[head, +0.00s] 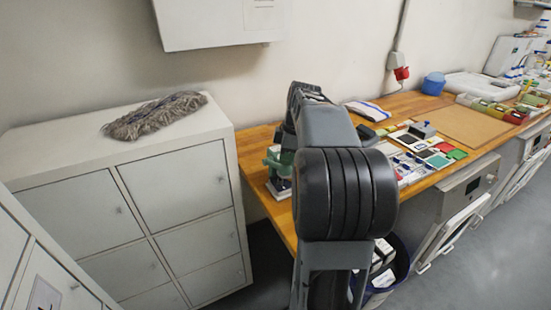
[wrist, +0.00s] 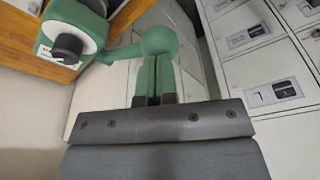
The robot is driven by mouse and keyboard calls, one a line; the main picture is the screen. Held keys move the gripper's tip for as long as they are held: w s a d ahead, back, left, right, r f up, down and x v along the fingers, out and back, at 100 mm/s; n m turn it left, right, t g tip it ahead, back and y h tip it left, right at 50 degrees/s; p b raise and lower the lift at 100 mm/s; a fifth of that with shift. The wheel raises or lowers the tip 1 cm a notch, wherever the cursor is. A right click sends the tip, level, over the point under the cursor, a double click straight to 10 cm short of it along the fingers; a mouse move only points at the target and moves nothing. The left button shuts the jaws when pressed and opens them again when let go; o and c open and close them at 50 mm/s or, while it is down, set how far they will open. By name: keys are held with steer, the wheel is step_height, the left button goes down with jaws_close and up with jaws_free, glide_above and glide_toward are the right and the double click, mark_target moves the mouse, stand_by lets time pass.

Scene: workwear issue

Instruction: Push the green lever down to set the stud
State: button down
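The green press (head: 273,160) stands at the left end of the wooden table in the head view, partly hidden by my arm. In the wrist view, the press (wrist: 88,25) is at the upper left, with a dark round part on its front. Its green lever (wrist: 122,52) reaches right and ends in a round knob (wrist: 158,40). My gripper (wrist: 155,62) points at the knob, its two fingers side by side with no clear gap. I cannot tell whether they touch the knob. The stud is not visible.
A white locker cabinet (head: 185,190) stands left of the table (head: 250,160), with a grey mop head (head: 153,115) on top. Coloured trays and cards (head: 425,155) lie right of my arm. A dark bin (head: 401,265) stands below the table.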

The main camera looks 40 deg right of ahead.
mark_target(288, 168)
steer(key=shift+s+f+b, duration=0.1)
steer(key=shift+f+b, duration=0.2)
steer(key=shift+f, duration=0.05)
steer(key=shift+s+f+b, duration=0.3)
steer(key=shift+f+b, duration=0.55)
steer(key=shift+f, duration=0.1)
steer(key=shift+f+b, duration=0.3)
steer(key=shift+s+a+f+b, duration=0.1)
steer(key=shift+s+f+b, duration=0.05)
steer(key=shift+f+b, duration=0.55)
steer(key=shift+f, duration=0.1)
stand_by(0.3)
steer(key=shift+p, duration=0.3)
step_height(288, 168, up, 13)
steer(key=p, duration=1)
stand_by(0.8)
